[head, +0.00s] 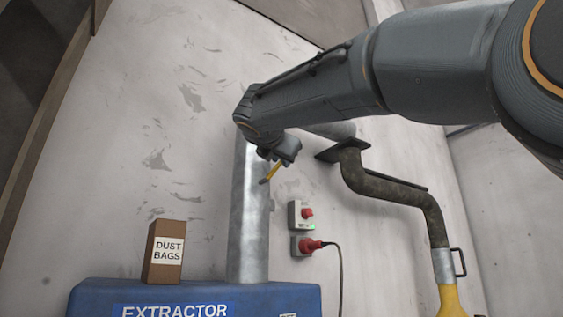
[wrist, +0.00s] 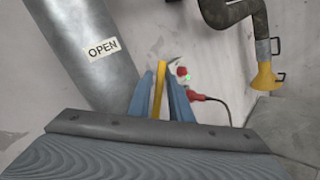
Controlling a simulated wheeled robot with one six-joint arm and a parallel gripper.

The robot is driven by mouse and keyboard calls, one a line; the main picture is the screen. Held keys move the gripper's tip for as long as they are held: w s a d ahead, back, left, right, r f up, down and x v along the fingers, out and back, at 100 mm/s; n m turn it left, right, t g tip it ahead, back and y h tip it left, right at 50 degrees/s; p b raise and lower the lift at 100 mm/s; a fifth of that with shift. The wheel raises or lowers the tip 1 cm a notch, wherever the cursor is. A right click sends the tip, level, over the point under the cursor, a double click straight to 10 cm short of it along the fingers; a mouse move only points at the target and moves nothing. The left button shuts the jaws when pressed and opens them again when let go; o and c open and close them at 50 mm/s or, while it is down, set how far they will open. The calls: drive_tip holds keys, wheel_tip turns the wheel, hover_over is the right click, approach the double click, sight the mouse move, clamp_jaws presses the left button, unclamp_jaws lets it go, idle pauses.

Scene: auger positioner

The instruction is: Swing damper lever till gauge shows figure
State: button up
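The damper lever (head: 272,172) is a yellow bar with a dark end, at the front of a grey metal duct (head: 250,220) in the head view. My gripper (head: 285,158) is at its upper end. In the wrist view the yellow lever (wrist: 158,92) stands between the two blue-grey fingers of my gripper (wrist: 160,80). The fingers lie close against both sides, and the gripper looks shut on it. An OPEN label (wrist: 102,49) is on the duct, left of the lever. The lever's pivot is hidden. I cannot make out the gauge in either view.
A blue extractor (head: 200,298) stands below the duct, with a brown dust bags box (head: 165,252) on top. A switch box (head: 301,214) and red plug (head: 308,245) with a cable are on the wall at right. A dark bent pipe (head: 395,192) hangs farther right.

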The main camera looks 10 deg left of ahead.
drive_tip(key=s+b, duration=0.2)
drive_tip(key=s, duration=0.5)
drive_tip(key=shift+d+f, duration=0.15)
drive_tip(key=shift+f, duration=0.1)
drive_tip(key=shift+s, duration=0.2)
